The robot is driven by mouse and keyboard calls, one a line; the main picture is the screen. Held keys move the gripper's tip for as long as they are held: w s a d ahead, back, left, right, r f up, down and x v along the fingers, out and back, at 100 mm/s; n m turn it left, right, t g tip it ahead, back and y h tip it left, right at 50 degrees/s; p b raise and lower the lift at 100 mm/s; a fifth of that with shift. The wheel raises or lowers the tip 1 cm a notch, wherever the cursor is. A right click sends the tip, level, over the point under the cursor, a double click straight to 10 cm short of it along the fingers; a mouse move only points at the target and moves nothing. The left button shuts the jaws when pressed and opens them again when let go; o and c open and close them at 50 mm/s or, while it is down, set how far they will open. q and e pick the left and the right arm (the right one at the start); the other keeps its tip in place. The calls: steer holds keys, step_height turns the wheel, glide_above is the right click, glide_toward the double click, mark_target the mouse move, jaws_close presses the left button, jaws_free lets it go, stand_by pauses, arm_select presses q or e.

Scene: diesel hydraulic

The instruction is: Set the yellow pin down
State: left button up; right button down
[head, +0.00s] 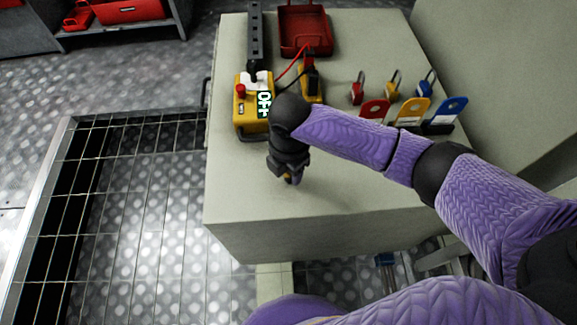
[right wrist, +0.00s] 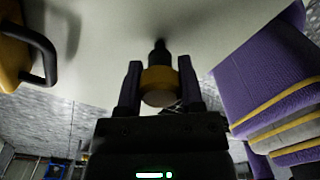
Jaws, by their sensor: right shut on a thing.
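The yellow pin (right wrist: 158,88) is held between the two fingers of my right gripper (right wrist: 160,92) in the right wrist view. It has a round yellow head and a dark shaft that points away from the gripper toward the pale bench top. I cannot tell whether the pin's tip touches the surface. My left gripper is not in view.
A yellow control box (head: 252,120) with a red button stands behind and left of my right gripper. A red tray (head: 304,30) lies at the back. Red, yellow and blue padlocks and tags (head: 411,112) stand at the right. The front of the bench top is clear.

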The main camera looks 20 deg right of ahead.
steer(key=shift+c, duration=2.2)
jaws_free()
steer(key=shift+o, duration=1)
arm_select(q)
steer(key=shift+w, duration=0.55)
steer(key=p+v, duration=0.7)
steer(key=p, duration=0.1)
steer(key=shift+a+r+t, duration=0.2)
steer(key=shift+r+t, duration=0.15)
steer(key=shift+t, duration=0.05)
arm_select(e)
step_height(320, 180, up, 12)
steer(key=shift+r, duration=0.15)
